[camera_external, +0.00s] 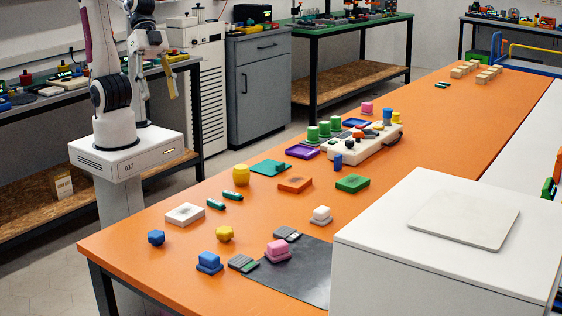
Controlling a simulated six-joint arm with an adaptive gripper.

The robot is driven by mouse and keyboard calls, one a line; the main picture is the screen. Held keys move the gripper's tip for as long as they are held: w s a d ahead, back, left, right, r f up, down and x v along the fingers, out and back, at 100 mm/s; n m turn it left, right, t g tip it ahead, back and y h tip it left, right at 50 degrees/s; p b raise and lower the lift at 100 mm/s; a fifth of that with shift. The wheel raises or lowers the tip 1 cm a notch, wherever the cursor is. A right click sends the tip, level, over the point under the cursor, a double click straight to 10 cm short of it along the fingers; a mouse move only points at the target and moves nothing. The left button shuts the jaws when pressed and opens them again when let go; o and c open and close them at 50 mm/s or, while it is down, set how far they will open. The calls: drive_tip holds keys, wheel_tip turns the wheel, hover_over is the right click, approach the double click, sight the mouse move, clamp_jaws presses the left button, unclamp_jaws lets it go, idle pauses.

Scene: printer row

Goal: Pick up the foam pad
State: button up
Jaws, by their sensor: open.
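Several flat blocks lie on the orange table (130,247), and I cannot tell for certain which is the foam pad. They include a white slab with a greyish top (185,214), an orange slab with a dark middle (295,184) and a green slab (352,183). All three lie flat, apart from one another. My gripper (159,96) is open and empty. It hangs in the air at the upper left, beyond the table's left edge and away from all the slabs.
Green batteries or cylinders (216,204) lie beside the white slab. A yellow cylinder (241,174) and a blue piece (156,238) stand nearby. A white panel with knobs (365,143) sits farther back. A large white box (440,260) hides the near right.

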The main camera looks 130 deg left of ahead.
drive_tip(key=w+d+f+h, duration=0.1)
drive_tip(key=w+d+f, duration=0.1)
drive_tip(key=w+d, duration=0.8)
drive_tip(key=n+t+y, duration=0.2)
drive_tip(key=y, duration=0.2)
hover_over(203, 254)
drive_tip(key=s, duration=0.5)
wheel_tip(203, 254, down, 22)
drive_tip(key=shift+f, duration=0.45)
drive_tip(key=shift+w, duration=0.1)
drive_tip(key=shift+x, duration=1.25)
